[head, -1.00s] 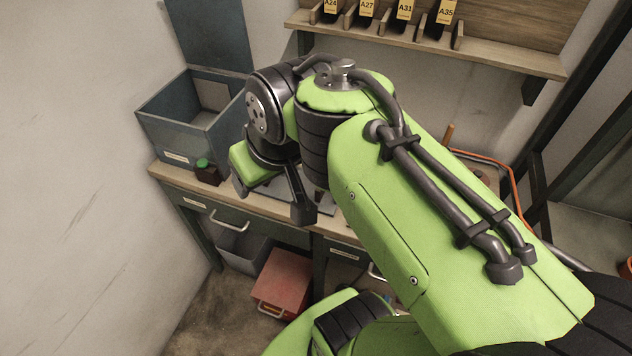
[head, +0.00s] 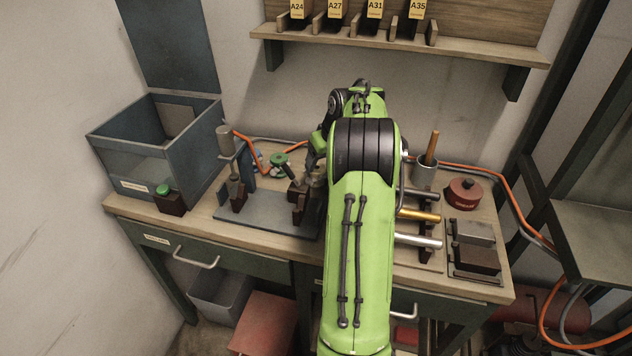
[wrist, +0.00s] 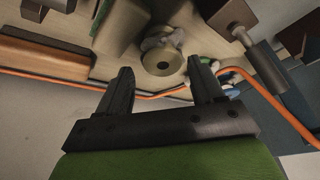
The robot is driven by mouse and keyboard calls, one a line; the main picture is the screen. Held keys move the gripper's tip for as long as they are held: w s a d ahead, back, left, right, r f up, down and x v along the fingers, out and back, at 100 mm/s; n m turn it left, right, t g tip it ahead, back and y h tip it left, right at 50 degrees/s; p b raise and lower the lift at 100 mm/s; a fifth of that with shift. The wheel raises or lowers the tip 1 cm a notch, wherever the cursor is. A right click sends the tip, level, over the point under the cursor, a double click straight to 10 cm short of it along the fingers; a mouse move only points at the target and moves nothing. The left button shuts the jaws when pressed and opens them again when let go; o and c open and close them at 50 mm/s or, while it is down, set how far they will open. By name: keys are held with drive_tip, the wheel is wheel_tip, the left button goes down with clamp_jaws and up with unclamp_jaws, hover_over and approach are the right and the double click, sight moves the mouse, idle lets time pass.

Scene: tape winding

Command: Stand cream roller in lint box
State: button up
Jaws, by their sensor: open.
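No roller is plainly cream in these views. A tan round piece with a small centre hub (wrist: 162,58), seen end-on in the wrist view, may be the cream roller; I cannot be sure. My gripper (wrist: 160,80) is open and empty, with this round piece beyond and between its fingertips. In the head view my gripper is hidden by my own arm over the middle of the bench. An open blue-grey box (head: 196,151) with a raised lid stands at the bench's left end, and is likely the lint box. Its floor is mostly hidden.
A grey plate (head: 262,212) with dark uprights lies left of my arm. Several rods, including a brass one (head: 418,214), lie on the right. A cup (head: 424,176) with a wooden handle and a red round tin (head: 464,193) stand behind them. An orange cable (head: 490,185) runs along the back.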

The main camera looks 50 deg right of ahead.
sight(318, 168)
drive_tip(key=b+x, duration=0.2)
drive_tip(key=x, duration=0.4)
drive_tip(key=shift+w+f, duration=0.3)
drive_tip(key=shift+w, duration=0.05)
drive_tip(key=shift+s+a+r, duration=0.1)
drive_tip(key=shift+r, duration=0.05)
drive_tip(key=shift+c, duration=0.3)
